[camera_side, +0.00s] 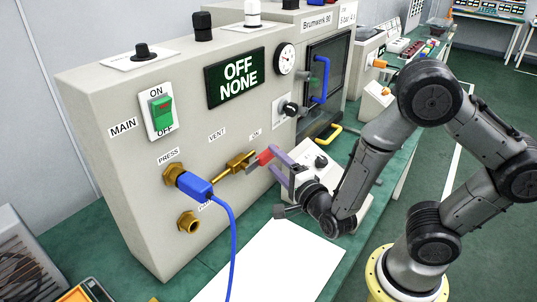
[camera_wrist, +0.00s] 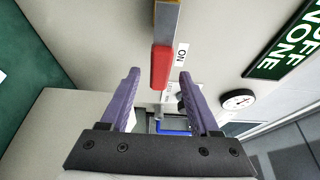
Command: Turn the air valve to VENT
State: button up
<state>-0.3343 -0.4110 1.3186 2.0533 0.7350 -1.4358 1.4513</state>
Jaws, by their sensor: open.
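The air valve (camera_side: 236,164) is a brass fitting on the grey panel, below the VENT label (camera_side: 217,134) and the ON label (camera_side: 254,134). Its lever ends in a red grip (camera_side: 265,156) and points right, towards my gripper (camera_side: 273,158). In the wrist view the red grip (camera_wrist: 160,68) lies between the tips of my gripper's purple fingers (camera_wrist: 159,73), with a gap on each side. My gripper is open and holds nothing. The ON label (camera_wrist: 181,54) is beside the lever there.
A blue hose (camera_side: 232,240) is plugged in at the PRESS port left of the valve. A display (camera_side: 236,78) reads OFF NONE. A green main switch (camera_side: 161,110) and a gauge (camera_side: 285,59) are on the panel. A white sheet (camera_side: 285,262) lies on the green bench.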

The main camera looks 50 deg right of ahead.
aim_at(271, 157)
jog(key=shift+x, duration=1.95)
grip_shut()
